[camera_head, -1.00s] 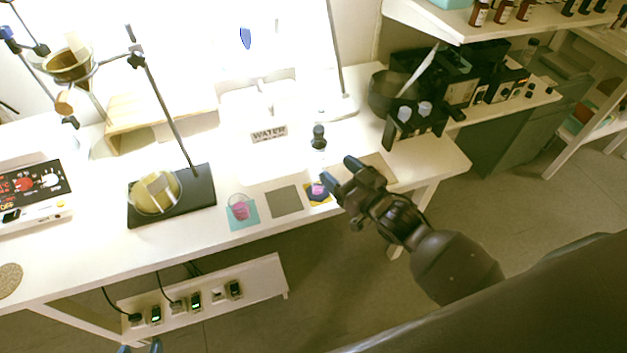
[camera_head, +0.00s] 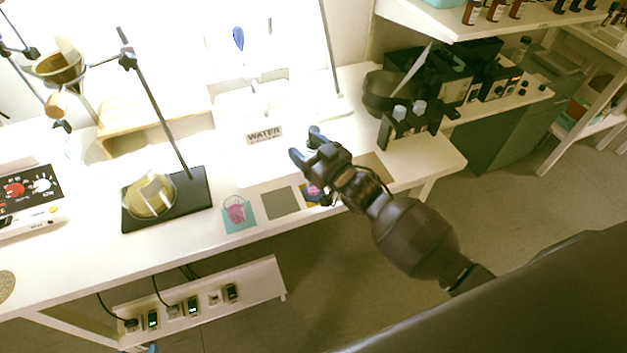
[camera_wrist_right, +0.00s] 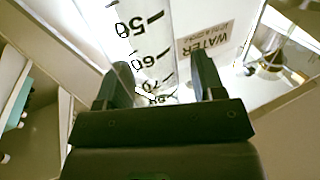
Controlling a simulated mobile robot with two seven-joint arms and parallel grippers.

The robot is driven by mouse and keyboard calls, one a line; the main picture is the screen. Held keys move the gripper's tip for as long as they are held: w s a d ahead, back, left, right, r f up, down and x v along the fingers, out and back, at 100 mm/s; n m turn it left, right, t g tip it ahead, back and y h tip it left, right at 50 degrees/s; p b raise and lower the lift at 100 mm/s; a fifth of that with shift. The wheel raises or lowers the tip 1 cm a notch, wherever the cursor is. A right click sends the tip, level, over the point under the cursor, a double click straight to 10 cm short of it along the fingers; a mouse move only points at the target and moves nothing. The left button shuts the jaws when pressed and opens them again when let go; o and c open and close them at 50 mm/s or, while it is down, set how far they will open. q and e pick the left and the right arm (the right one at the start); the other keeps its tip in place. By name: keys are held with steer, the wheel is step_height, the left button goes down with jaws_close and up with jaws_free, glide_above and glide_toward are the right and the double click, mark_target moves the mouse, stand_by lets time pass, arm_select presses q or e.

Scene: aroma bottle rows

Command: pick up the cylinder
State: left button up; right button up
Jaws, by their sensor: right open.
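A clear graduated cylinder (camera_wrist_right: 143,40) with black number marks fills the top middle of the right wrist view. It lies beyond and between the fingers of my right gripper (camera_wrist_right: 160,78). In the head view, my right gripper (camera_head: 306,146) is over the front part of the white bench, right of the WATER label. Its fingers are apart and nothing is clamped between them. I cannot make out the cylinder in the head view, where the gripper covers that spot. My left gripper does not clearly show.
A stand with a black base (camera_head: 196,207) and a round flask (camera_head: 150,194) is at left. Coloured mats, including a teal one (camera_head: 239,222), lie along the front edge. Black equipment (camera_head: 410,124) stands at right.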

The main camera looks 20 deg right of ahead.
jaws_close()
steer(key=shift+r, duration=0.1)
